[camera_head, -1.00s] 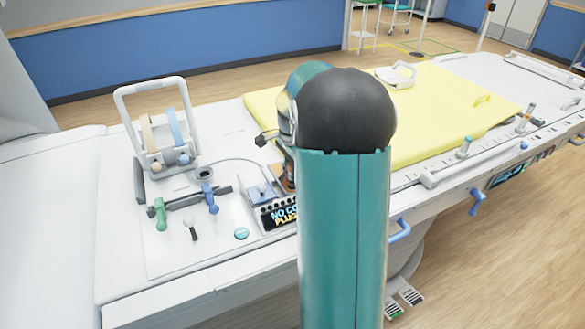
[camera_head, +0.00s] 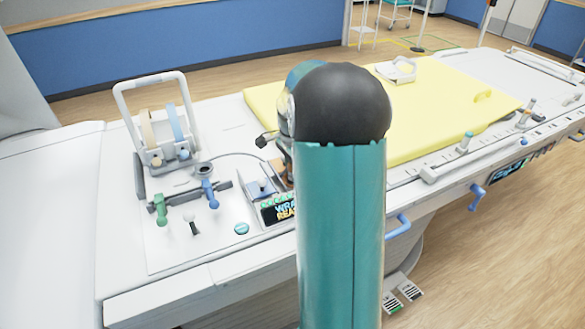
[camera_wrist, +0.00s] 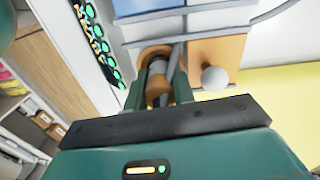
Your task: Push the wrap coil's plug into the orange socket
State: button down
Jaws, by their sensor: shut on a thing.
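My gripper (camera_wrist: 158,88) is shut on the plug (camera_wrist: 158,68), a dark and copper-coloured cylinder. The plug's far end sits in the round orange opening; its exact depth is hidden. A grey cable passes beside it. In the head view, my arm hides most of the gripper and plug; part of the orange block (camera_head: 279,168) shows. A thin cable (camera_head: 240,156) arcs over the console. I cannot tell which part is the wrap coil.
The console display (camera_head: 280,209) shows partly hidden text starting "WRA" and "REA". Green lights (camera_wrist: 97,45) line its edge. Blue and green levers (camera_head: 209,192), a white frame (camera_head: 152,120) and a yellow pad (camera_head: 440,110) are on the table. Floor in front is clear.

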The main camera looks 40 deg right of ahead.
dwell(0.3)
jog(key=c, duration=1.1)
grip_release()
jog(key=shift+w+r, duration=0.1)
jog(key=shift+r, duration=0.15)
notch_tip(320, 180, up, 13)
jog(key=shift+r, duration=0.1)
